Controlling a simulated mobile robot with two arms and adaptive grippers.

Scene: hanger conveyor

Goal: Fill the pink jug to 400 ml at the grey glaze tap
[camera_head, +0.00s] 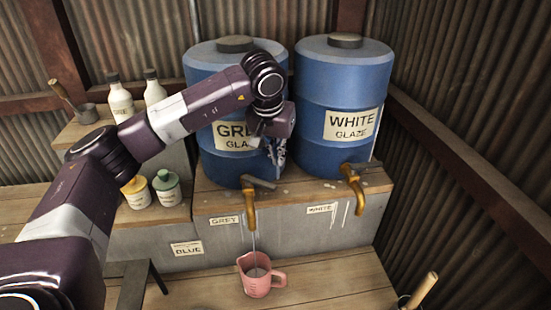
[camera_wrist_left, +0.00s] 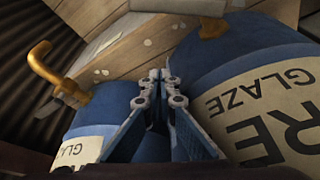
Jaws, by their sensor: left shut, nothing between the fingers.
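The pink jug (camera_head: 262,287) stands upright on the wooden bench under the grey glaze tap (camera_head: 250,211). A thin pale stream (camera_head: 254,242) runs from this tap into the jug. Pale liquid shows inside, but its level against any marks is too small to read. The tap's grey lever (camera_head: 259,183) lies at its top. My left gripper (camera_head: 278,160) is shut and empty, beside the grey glaze barrel (camera_head: 211,85) and above the lever; contact with the lever cannot be told. In the left wrist view its fingers (camera_wrist_left: 160,76) are together. My right gripper is not in view.
The white glaze barrel (camera_head: 335,88) and its tap (camera_head: 353,188) stand to the right. Bottles (camera_head: 120,103) and small jars (camera_head: 167,190) sit at the left. A wooden handle (camera_head: 424,288) rises at the lower right. Bench beside the jug is clear.

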